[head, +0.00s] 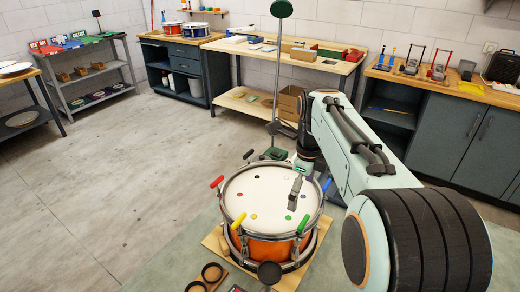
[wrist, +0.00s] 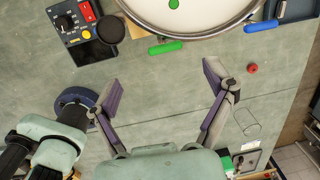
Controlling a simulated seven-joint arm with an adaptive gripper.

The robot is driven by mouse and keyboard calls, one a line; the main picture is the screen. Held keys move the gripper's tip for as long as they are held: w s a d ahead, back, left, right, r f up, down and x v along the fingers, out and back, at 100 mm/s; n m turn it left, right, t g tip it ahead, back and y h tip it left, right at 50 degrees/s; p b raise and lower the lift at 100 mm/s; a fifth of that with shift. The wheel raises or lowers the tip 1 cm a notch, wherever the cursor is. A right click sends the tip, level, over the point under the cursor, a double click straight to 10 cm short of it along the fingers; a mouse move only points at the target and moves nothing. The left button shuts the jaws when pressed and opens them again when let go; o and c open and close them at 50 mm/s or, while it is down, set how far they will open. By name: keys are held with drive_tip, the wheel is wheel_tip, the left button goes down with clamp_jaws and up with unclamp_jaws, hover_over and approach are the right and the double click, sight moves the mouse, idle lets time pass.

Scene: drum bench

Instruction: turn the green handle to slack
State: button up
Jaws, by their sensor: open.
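The drum (head: 262,249) has an orange shell, a white head with small coloured dots and a metal rim, and stands on a wooden board. The green handle (head: 304,223) is at the drum's front right edge in the head view. In the wrist view the green handle (wrist: 165,47) lies just outside the drum's rim at top centre, pointing left and right. My gripper (wrist: 160,77) is open and empty, its two purple-padded fingers spread wide below the green handle in that view, touching nothing. In the head view the gripper overlaps the drum head.
A blue handle (wrist: 261,27) sits right of the green one. Red (head: 217,181) and yellow (head: 239,221) handles sit on the drum's left side. A control box (wrist: 78,20), small red object (wrist: 252,68) and clear cylinder (wrist: 246,123) are on the bench around my fingers.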

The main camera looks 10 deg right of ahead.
sight(304, 221)
drive_tip(key=shift+g, duration=0.5)
drive_tip(key=f, duration=0.3)
drive_tip(key=d+f, duration=0.1)
drive_tip(key=f, duration=0.6)
drive_tip(key=shift+d+f, duration=0.35)
drive_tip(key=c, duration=1.2)
